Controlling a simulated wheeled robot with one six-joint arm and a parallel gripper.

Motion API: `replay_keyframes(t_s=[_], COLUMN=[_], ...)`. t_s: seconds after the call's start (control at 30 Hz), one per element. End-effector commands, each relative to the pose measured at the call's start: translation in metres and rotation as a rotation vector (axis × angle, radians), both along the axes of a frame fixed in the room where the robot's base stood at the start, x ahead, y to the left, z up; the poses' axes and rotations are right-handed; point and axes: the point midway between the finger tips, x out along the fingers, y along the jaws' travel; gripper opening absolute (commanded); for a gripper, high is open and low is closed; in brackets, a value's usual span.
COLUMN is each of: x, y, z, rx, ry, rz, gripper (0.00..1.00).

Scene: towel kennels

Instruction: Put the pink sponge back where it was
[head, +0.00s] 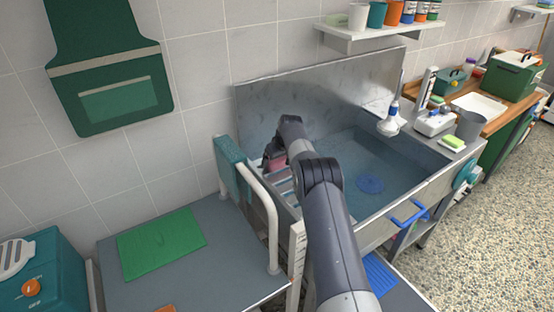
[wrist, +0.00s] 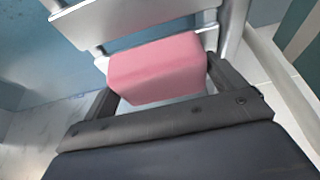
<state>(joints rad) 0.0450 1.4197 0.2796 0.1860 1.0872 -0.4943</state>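The pink sponge (wrist: 158,68) is a rounded block between the two dark fingers of my gripper (wrist: 160,82) in the wrist view. A finger sits against each end of it, and the gripper looks shut on it. In the head view a small part of the sponge (head: 277,163) shows beside the gripper, at the left end of the sink. Pale metal slats (wrist: 130,18) lie just beyond the sponge in the wrist view; I cannot tell whether it touches them. The slats (head: 286,186) also show in the head view, partly hidden by my arm.
A green mat (head: 160,244) lies on the grey table. A green-and-yellow sponge (head: 453,142) sits on the right ledge.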

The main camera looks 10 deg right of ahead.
Motion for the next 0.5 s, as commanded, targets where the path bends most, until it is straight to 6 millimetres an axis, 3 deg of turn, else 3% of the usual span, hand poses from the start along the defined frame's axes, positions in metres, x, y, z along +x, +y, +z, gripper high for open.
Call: replay_keyframes(t_s=[0.1, 0.5], x=[0.0, -0.0013], y=[0.0, -0.001], z=[0.0005, 0.0086], rx=[0.0, 0.0], ry=[0.0, -0.001], rz=[0.0, 0.0], gripper=[1.0, 1.0])
